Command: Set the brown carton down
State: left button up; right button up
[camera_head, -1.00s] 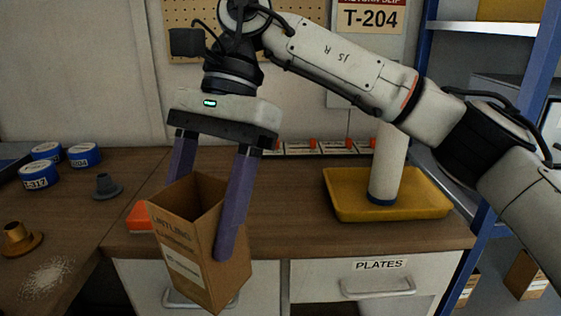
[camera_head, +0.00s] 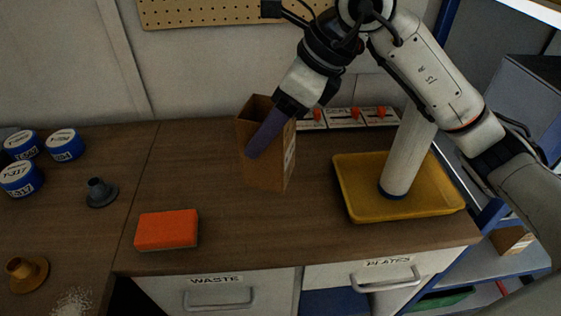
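The brown carton (camera_head: 270,168) stands upright with its top open, toward the back of the wooden counter (camera_head: 210,215). Its base looks to be at the counter top, but I cannot tell whether it is touching or just above. My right gripper (camera_head: 266,138) comes down from the upper right. One purple finger lies against the carton's near face; the other finger is hidden by the carton. The gripper appears shut on the carton. My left gripper is out of view.
An orange sponge (camera_head: 166,230) lies in front of the carton. A yellow tray (camera_head: 441,200) holding a white cylinder (camera_head: 408,155) is on the right. Red-topped switches (camera_head: 346,117) line the back.

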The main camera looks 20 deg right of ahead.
aim_at(270, 161)
notch_tip(270, 161, down, 3)
jog(key=shift+s+f, duration=0.1)
jog(key=shift+s, duration=0.05)
jog(key=shift+f+p, duration=0.35)
jog(key=shift+f, duration=2)
jog(key=o, duration=1)
jog(key=shift+o, duration=0.2)
jog(key=shift+r, duration=0.1)
jog(key=b+v, duration=0.1)
jog(key=v, duration=1.1)
jog(key=shift+b, duration=0.3)
